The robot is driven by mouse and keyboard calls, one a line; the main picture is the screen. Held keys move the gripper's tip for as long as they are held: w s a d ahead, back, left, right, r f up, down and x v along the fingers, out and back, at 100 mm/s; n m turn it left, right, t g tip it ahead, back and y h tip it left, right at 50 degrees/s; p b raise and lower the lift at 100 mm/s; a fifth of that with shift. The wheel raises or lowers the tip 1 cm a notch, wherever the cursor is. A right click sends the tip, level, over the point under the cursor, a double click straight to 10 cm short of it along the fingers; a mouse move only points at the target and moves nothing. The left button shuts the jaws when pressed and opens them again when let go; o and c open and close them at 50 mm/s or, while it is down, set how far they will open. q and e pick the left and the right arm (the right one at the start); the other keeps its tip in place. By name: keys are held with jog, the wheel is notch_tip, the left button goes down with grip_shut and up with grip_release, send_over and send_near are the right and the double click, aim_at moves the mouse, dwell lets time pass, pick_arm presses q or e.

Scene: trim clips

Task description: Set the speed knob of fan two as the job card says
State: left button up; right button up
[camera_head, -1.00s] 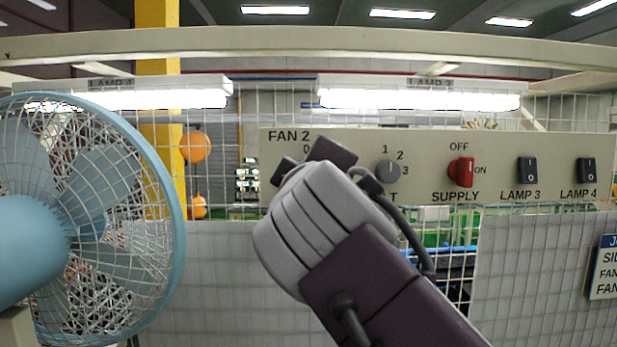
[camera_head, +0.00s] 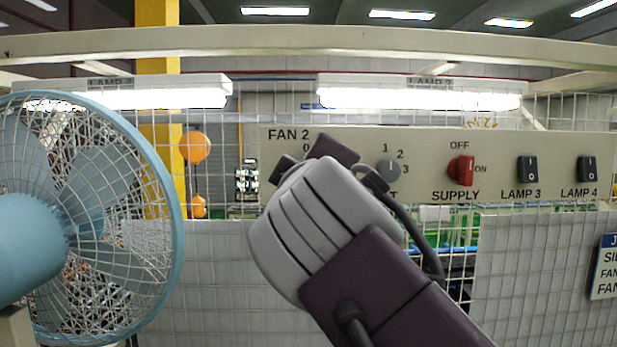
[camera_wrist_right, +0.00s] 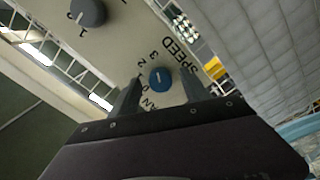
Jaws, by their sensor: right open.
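The speed knob of fan two (camera_wrist_right: 160,78) is blue with a white pointer line; I cannot tell surely which number it marks. The print around it reads SPEED, 3, 2 and 0. My right gripper (camera_wrist_right: 161,90) is open, with one finger on each side of the knob; contact is not clear. In the head view my right gripper (camera_head: 308,160) is in front of the panel under the FAN 2 label and hides this knob. The job card (camera_head: 605,268) is at the right edge, cut off, so its settings are unreadable. My left gripper is not in view.
The panel (camera_head: 430,143) also carries a grey knob (camera_head: 388,171), a red supply switch (camera_head: 461,171) and black lamp switches (camera_head: 527,170) (camera_head: 587,170). A blue caged fan (camera_head: 120,205) stands at the left. Wire mesh surrounds the panel.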

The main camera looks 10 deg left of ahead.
jog(key=b+v, duration=0.2)
jog(key=v, duration=0.6)
